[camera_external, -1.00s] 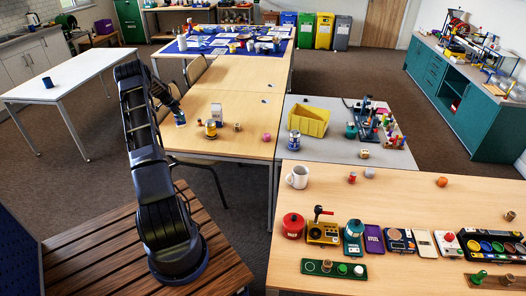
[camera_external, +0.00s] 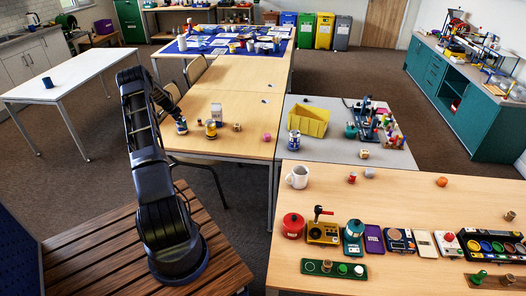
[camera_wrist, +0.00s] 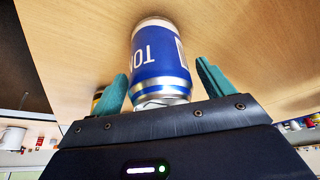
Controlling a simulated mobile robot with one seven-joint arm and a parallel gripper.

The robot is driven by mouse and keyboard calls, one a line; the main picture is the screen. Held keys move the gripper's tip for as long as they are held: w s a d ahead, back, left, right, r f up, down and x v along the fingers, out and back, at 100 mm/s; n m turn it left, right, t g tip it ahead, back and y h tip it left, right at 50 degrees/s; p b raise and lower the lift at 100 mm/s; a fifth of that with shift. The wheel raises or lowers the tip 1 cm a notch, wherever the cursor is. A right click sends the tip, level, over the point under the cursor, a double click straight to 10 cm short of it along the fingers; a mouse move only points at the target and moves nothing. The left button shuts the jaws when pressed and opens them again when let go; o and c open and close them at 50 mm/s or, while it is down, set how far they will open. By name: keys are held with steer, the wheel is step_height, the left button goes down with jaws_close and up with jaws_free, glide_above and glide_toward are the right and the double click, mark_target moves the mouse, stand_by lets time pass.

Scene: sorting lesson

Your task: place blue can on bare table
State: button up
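A blue can (camera_external: 182,127) with silver ends and a white label stands at the left edge of the near part of the light wood table (camera_external: 255,118). In the wrist view the blue can (camera_wrist: 160,65) is between the two teal fingers of my gripper (camera_wrist: 164,80). A narrow gap shows on each side, so the gripper looks open around it. My gripper (camera_external: 179,116) is just above the can in the external view. A dark blue can-like object (camera_external: 47,83) stands alone on the otherwise bare white table (camera_external: 85,68) at the left.
Beside the can are a carton (camera_external: 217,113), a yellow-and-blue can (camera_external: 211,129), a brown block (camera_external: 237,127) and a pink ball (camera_external: 266,137). A yellow bin (camera_external: 308,121) and another blue can (camera_external: 293,141) are on the grey table. The wood table behind the carton is mostly clear.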

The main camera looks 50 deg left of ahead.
steer(key=shift+r, duration=0.1)
steer(key=v, duration=1.2)
